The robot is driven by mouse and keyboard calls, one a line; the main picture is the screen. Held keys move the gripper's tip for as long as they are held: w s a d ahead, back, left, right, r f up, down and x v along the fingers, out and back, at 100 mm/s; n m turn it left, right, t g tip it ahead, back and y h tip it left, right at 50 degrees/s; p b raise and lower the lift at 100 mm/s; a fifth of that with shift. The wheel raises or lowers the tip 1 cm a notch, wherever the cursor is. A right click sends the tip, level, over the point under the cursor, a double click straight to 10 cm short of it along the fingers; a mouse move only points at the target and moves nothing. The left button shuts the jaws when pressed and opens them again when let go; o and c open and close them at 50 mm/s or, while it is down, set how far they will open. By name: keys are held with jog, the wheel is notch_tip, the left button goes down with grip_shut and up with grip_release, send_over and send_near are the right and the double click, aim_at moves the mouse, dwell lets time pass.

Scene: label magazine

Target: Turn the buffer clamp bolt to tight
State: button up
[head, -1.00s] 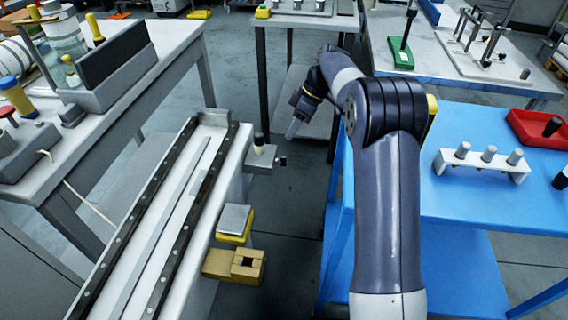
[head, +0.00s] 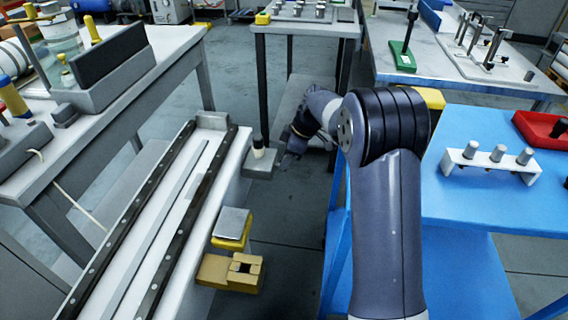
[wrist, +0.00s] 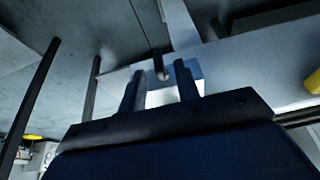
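The buffer block (head: 262,166) is a small grey block at the far right side of the white rail unit in the head view. A dark-topped post with a pale collar (head: 258,146) stands upright on it. In the wrist view a dark, round-ended pin (wrist: 160,66), which looks like the clamp bolt, lies ahead of and between the fingertips. My gripper (head: 286,163) is just right of the block. Its two dark fingers (wrist: 158,78) are apart, with the pin in line with the gap; contact cannot be seen. In the head view my gripper hides the block's right side.
The white rail unit (head: 150,228) with dark strips runs along the left. A yellow block with a grey top (head: 232,226) and a tan notched block (head: 230,271) jut from its side. A blue table (head: 510,200) with a white pin rack (head: 490,160) stands right. Grey floor lies between.

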jog(key=shift+x, duration=0.95)
grip_shut()
